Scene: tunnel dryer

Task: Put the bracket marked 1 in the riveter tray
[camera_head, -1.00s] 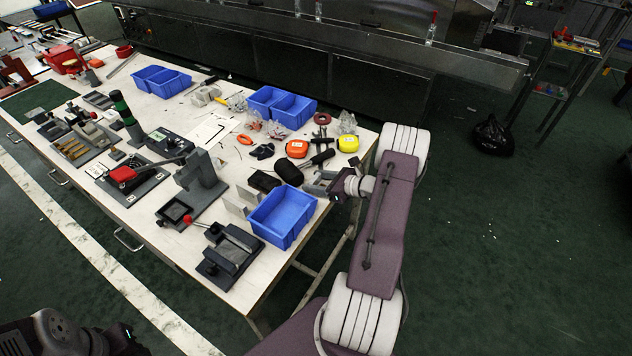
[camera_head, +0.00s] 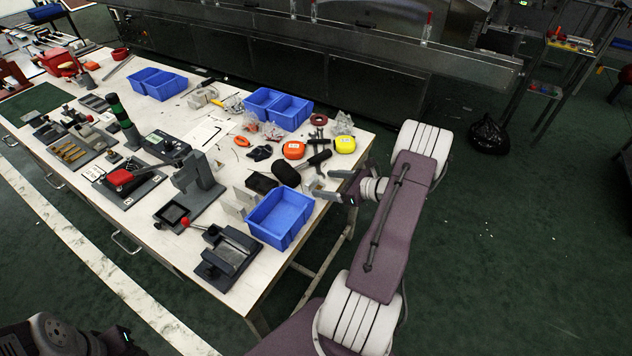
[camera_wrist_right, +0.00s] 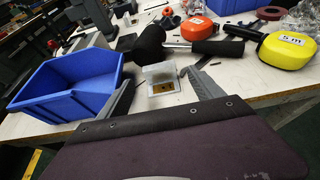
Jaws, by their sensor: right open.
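My right gripper (camera_head: 318,184) is open at the table's right edge, beside the front blue bin. In the right wrist view its fingers (camera_wrist_right: 162,92) stand apart, with a small pale bracket (camera_wrist_right: 160,72) between and just beyond them. The bracket has a yellow patch at its foot; I cannot read a number on it. Two more pale plates (camera_head: 234,209) stand left of the front bin. A grey press with a square black tray (camera_head: 173,213) stands further left; I cannot tell if it is the riveter.
The front blue bin (camera_head: 281,217) is empty, close to my right gripper; it also shows in the wrist view (camera_wrist_right: 70,85). A black-headed mallet (camera_wrist_right: 185,47), an orange tape measure (camera_head: 294,150) and a yellow one (camera_head: 345,144) lie behind. A red-knobbed fixture (camera_head: 228,256) stands in front.

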